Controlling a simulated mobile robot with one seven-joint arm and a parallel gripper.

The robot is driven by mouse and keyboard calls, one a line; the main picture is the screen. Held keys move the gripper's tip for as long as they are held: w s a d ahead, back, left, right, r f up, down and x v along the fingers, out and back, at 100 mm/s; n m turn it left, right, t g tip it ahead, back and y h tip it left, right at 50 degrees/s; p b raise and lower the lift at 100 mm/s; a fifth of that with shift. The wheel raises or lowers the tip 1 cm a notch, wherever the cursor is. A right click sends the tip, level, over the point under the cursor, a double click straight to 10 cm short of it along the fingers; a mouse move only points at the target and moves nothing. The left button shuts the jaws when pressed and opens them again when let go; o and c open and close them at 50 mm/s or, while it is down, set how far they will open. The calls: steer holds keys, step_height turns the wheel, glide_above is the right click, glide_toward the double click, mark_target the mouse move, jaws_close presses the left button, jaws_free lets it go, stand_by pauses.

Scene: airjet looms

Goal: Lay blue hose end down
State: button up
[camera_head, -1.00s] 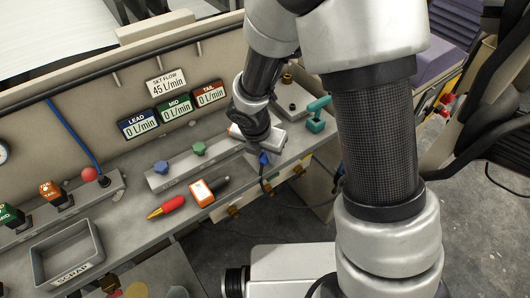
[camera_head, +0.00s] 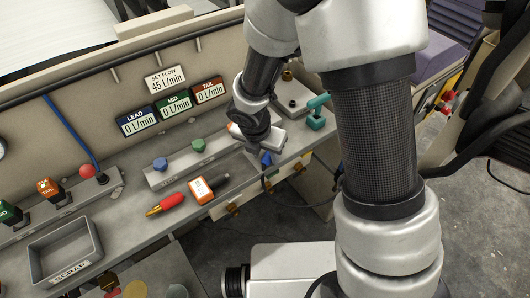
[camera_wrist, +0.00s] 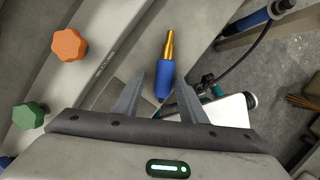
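The blue hose end (camera_wrist: 165,82) has a blue body and a brass tip. In the wrist view it lies over the grey bench top near its front edge, with the tip pointing away from my gripper (camera_wrist: 163,77). The two fingers stand apart on either side of it, with a visible gap on each side. In the head view the blue hose end (camera_head: 266,158) shows just beside my gripper (camera_head: 253,149), above a dark hose at the bench edge. My gripper is open. Whether the body's underside touches the bench is hard to tell.
Orange (camera_wrist: 68,44) and green (camera_wrist: 29,115) knobs stand on the strip beside my gripper. A teal handle (camera_head: 316,112) is at the right. A red-handled tool (camera_head: 166,204), an orange-white device (camera_head: 201,190) and a scrap tray (camera_head: 65,250) are on the bench. The bench edge drops to the floor.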

steer(key=shift+o, duration=0.6)
steer(key=o, duration=0.5)
steer(key=shift+o, duration=0.2)
step_height(320, 180, up, 7)
steer(key=p, duration=0.6)
steer(key=shift+p, duration=0.4)
